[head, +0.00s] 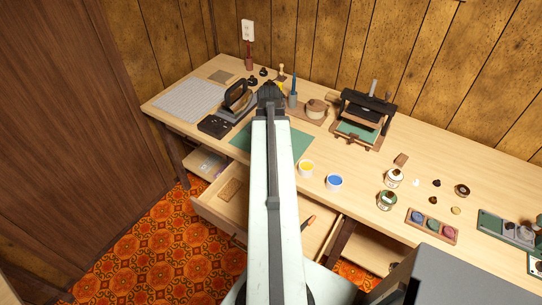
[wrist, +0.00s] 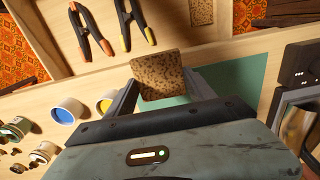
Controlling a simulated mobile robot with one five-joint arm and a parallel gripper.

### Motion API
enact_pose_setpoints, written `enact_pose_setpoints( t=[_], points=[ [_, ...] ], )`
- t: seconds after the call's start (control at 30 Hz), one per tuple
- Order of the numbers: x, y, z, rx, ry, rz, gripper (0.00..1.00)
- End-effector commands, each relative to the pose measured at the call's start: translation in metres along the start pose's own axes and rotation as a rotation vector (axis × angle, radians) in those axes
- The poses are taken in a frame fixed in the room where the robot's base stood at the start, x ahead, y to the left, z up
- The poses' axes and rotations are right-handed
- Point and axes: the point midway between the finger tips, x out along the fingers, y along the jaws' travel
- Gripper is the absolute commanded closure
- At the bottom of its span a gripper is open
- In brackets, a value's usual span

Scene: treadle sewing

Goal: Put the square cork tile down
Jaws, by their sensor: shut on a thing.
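My gripper (wrist: 160,90) is shut on the square cork tile (wrist: 160,72), a speckled brown piece between its two dark fingers in the wrist view. The tile appears over the desk, by the edge of the green mat (wrist: 240,78); I cannot tell its height above the surface.
An open drawer (head: 212,203) below the front edge holds a brown rectangular piece (head: 231,189). Yellow (head: 306,168) and blue (head: 335,182) paint pots stand right of the mat. A black press (head: 364,115) stands behind. A grey grid mat (head: 190,99) lies left.

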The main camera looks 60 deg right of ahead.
Motion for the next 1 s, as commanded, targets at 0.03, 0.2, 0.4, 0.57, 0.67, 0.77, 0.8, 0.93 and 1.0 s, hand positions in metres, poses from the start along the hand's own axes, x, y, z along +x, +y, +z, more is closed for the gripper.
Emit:
enact_pose_setpoints(
  t=[0.03,0.2,0.4,0.57,0.67,0.77,0.8,0.93,1.0],
  points=[
    [0.015,0.001,0.003,0.0,0.0,0.0,0.76],
    [0.01,-0.003,-0.002,0.0,0.0,0.0,0.76],
    [0.015,-0.03,-0.053,0.001,0.0,0.0,0.76],
    [0.02,-0.053,-0.096,0.001,0.0,0.0,0.76],
    [0.022,-0.064,-0.117,0.0,0.0,0.0,0.76],
    [0.023,-0.07,-0.128,0.0,0.0,0.0,0.76],
    [0.023,-0.071,-0.13,-0.001,0.0,0.0,0.76],
    [0.023,-0.071,-0.131,-0.001,0.0,0.0,0.76],
    [0.024,-0.073,-0.134,-0.001,0.0,0.0,0.76]
  ],
)
